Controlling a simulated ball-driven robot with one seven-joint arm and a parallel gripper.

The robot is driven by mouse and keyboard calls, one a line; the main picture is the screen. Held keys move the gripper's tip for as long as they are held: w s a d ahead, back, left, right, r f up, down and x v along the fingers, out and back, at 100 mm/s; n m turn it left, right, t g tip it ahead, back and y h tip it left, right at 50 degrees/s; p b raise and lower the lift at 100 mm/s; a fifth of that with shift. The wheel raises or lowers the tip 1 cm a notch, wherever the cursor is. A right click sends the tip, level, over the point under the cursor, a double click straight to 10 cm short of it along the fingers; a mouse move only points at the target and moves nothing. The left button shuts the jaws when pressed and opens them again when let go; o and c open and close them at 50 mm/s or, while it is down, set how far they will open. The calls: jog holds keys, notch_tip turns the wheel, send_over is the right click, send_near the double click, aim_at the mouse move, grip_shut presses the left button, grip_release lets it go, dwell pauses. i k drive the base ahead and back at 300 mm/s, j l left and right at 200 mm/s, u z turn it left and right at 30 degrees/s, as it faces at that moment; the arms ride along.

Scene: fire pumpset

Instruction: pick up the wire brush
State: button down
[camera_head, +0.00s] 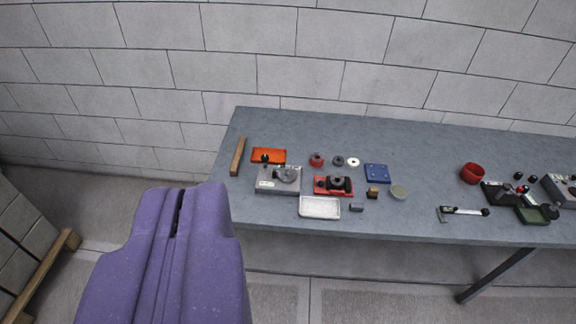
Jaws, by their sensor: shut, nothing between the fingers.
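A long, narrow, brown wooden piece (237,157) lies near the left end of the grey table. It looks like the wire brush's wooden back or handle, but no bristles can be made out, so I cannot be sure. My purple gripper (179,200) is in the lower left, shut and empty, with a thin dark slit between its fingers. In the picture it is below and left of the wooden piece, apart from it and off the table's left edge.
The grey table (400,150) stands near a block wall. Close right of the wooden piece are an orange tray (268,155), a grey device (279,180) and a white tray (320,207). A silver tool (463,211) lies further right. A pallet with blocks (48,262) stands at lower left.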

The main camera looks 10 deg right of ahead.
aim_at(241, 143)
jog(key=i+u, duration=0.1)
jog(key=i, duration=1.6)
jog(key=i+l+u, duration=0.15)
jog(key=i, duration=0.7)
